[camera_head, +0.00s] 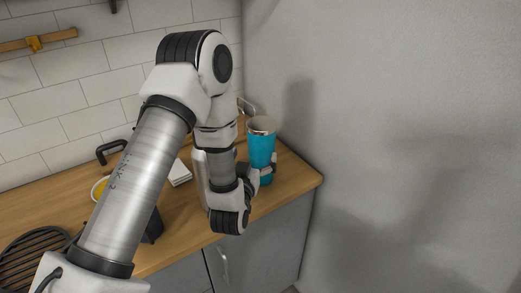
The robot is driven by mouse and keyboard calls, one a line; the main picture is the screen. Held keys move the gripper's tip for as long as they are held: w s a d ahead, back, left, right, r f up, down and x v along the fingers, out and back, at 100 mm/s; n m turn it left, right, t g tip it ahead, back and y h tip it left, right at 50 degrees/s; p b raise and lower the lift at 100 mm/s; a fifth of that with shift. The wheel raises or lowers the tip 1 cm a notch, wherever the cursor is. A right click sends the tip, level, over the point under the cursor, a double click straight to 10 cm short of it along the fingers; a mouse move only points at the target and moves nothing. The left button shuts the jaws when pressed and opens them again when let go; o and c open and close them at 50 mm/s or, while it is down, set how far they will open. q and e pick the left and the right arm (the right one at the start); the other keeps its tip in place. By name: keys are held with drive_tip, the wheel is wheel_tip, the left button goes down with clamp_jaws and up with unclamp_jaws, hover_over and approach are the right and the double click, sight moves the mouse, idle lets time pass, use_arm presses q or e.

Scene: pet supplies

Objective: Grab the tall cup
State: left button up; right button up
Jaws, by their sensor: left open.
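The tall cup (261,145) is teal with a silver rim and stands upright on the wooden counter, near its right end. My left arm comes in from the left and bends down beside the cup. My left gripper (265,172) is at the cup's lower part, with its fingers open around or beside it; I cannot tell whether they touch it. The wrist and forearm hide part of the gripper and the cup's left side. My right gripper is not in view.
The wooden counter (293,177) ends just right of the cup, beside a grey wall. A round slatted black item (32,258) lies at the front left. A black handle (110,150) and a white item (180,174) are behind my arm. A tiled wall closes the back.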

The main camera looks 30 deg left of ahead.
use_arm(q)
drive_tip(key=shift+w+r+p, duration=0.3)
drive_tip(key=shift+w+r, duration=0.05)
drive_tip(key=shift+r, duration=0.1)
drive_tip(key=p+x, duration=0.1)
drive_tip(key=x, duration=0.3)
drive_tip(key=p+x, duration=0.1)
drive_tip(key=x, duration=0.1)
drive_tip(key=shift+f+p, duration=0.35)
drive_tip(key=shift+f, duration=0.05)
drive_tip(key=shift+w, duration=0.4)
drive_tip(key=shift+s, duration=0.1)
drive_tip(key=c, duration=1.2)
